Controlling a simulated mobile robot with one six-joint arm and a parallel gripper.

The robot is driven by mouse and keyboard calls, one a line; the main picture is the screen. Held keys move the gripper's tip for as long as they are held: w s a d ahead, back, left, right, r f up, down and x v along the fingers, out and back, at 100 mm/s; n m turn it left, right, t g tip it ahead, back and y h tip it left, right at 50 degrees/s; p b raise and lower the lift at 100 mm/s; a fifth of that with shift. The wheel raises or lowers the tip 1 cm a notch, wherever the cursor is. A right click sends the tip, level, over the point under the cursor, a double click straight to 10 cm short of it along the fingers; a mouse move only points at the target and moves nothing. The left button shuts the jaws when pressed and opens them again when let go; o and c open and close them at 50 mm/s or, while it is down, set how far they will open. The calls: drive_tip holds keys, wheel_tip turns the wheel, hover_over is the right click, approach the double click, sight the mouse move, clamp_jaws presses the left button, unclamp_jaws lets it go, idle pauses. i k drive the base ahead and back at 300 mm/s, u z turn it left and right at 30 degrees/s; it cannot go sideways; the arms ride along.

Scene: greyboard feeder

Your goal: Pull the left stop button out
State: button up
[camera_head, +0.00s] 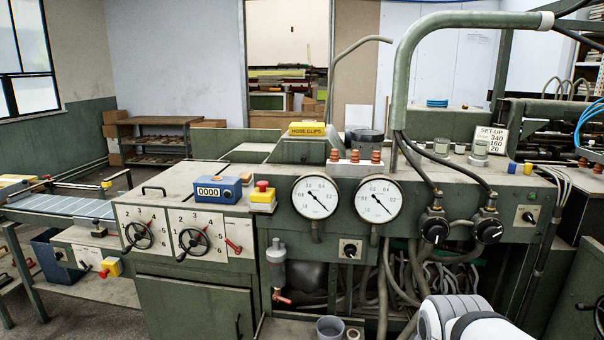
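The other red button (262,186) points up from a yellow box on the machine's top edge, right of the blue counter. I cannot tell from this distance whether either button is pressed in or out. White and black parts of my arm show at the bottom right, well away from both buttons. My gripper's fingers are not in view.
The green machine (190,305) fills the middle, with two handwheels, two round gauges (315,197) and black knobs on its front. Hoses (400,285) hang below. A grey bucket (330,327) stands at the bottom centre. A roller conveyor (65,207) extends left.

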sight(262, 185)
drive_tip(key=z, duration=0.15)
drive_tip(key=i, duration=1.05)
drive_tip(key=u, duration=0.1)
